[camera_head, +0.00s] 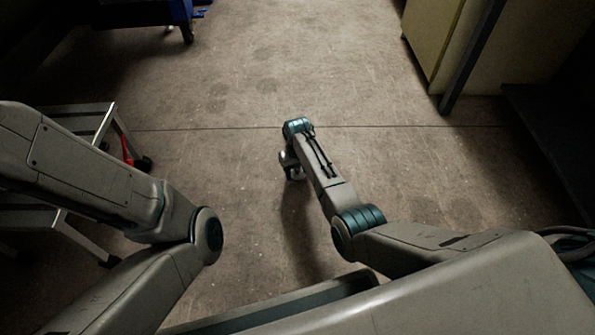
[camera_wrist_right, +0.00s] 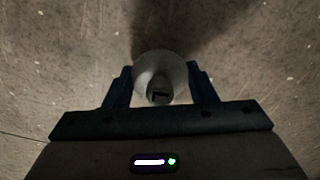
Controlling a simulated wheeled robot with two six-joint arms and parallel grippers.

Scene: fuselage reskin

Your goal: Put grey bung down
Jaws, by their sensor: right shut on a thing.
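In the right wrist view a round, pale grey bung (camera_wrist_right: 176,72) sits between the two dark blue fingers of my right gripper (camera_wrist_right: 160,85). The gripper is shut on it, and the concrete floor shows beyond. A darker recess shows in the lower part of the bung. In the head view my right gripper (camera_head: 294,172) hangs at the end of the right arm over open floor, small and partly hidden by the arm. My left arm shows at the left, but its gripper is not in view.
The concrete floor (camera_head: 240,80) around the right gripper is clear. A metal stepped stand (camera_head: 90,122) with a red part (camera_head: 126,150) is at the left. A blue wheeled cart (camera_head: 150,12) is at the back left. A pale cabinet (camera_head: 432,40) stands at the back right.

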